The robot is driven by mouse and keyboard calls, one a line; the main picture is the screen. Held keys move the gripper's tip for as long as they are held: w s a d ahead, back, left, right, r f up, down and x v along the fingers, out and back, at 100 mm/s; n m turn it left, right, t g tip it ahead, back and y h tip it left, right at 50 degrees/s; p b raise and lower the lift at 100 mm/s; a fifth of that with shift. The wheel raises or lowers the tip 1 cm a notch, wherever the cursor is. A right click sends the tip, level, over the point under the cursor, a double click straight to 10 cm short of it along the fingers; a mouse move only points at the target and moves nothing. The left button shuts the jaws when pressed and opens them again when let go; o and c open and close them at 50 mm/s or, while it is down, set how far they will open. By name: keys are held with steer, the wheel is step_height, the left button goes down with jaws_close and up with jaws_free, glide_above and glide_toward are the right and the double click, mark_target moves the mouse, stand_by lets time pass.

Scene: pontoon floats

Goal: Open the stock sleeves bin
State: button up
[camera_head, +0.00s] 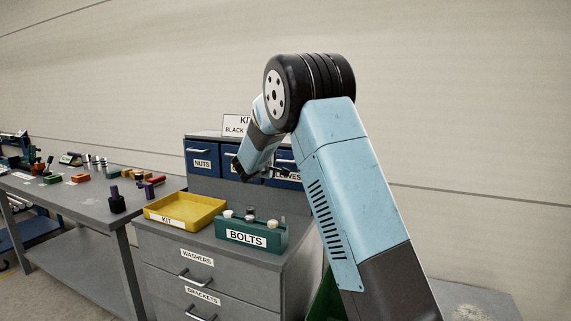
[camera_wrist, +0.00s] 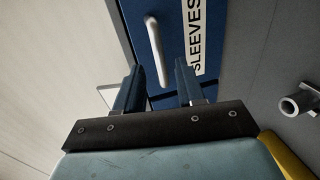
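The sleeves bin is a blue drawer front with a white SLEEVES label and a pale bar handle. In the head view the bin (camera_head: 287,182) is at the right of the row of blue bins, partly hidden by my arm. In the wrist view the bin front (camera_wrist: 175,45) fills the top middle, with its handle (camera_wrist: 157,52) at the left of the label. My gripper (camera_wrist: 158,80) is open and empty, its two fingers apart. The handle lies in front of the gap between the fingertips; I cannot tell whether it touches a finger. The bin looks closed.
The NUTS bin (camera_head: 202,160) is at the left of the row. Below it, a yellow kit tray (camera_head: 185,222) and a green bolts holder (camera_head: 278,240) stand on the grey cabinet (camera_head: 200,242). A workbench (camera_head: 75,198) with small parts is at the left.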

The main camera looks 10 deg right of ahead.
mark_target(283, 162)
steer(key=x, duration=0.7)
steer(key=shift+w+d, duration=0.1)
steer(key=shift+c, duration=0.4)
jaws_close()
